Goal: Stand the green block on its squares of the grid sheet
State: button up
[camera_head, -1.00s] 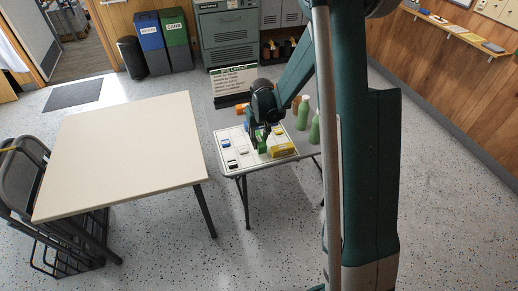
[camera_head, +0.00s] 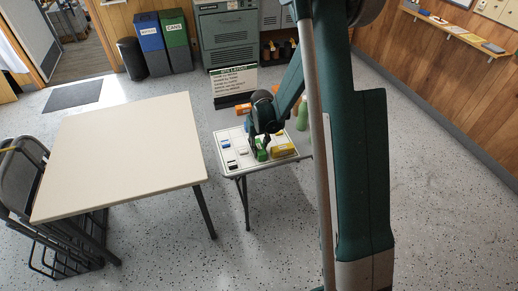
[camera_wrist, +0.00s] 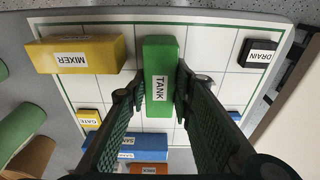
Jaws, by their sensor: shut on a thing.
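The green block, labelled TANK (camera_wrist: 162,65), is between the two fingers of my gripper (camera_wrist: 157,90) in the wrist view. My gripper is shut on it. In the head view the green block (camera_head: 262,153) shows just beneath my gripper (camera_head: 259,146), over the small table. The grid sheet (camera_wrist: 215,85) is white with dark lines and a green border and lies under the block. I cannot tell whether the block touches the sheet. My fingers hide part of the sheet and of the block's sides.
The yellow MIXER block (camera_wrist: 75,54) stands left of the green block. A black DRAIN block (camera_wrist: 257,53) is at the right. A small yellow GATE block (camera_wrist: 88,120) and blue blocks (camera_wrist: 125,143) lie nearer my wrist. A green bottle (camera_wrist: 18,125) stands at the left.

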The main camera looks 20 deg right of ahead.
aim_at(260, 149)
jog(key=shift+f, duration=0.15)
jog(key=o, duration=1)
jog(key=shift+c, duration=0.2)
notch_tip(260, 149, up, 12)
jog(key=s+p, duration=0.1)
jog(key=shift+s+p, duration=0.3)
jog(key=shift+r, duration=0.2)
dwell(0.6)
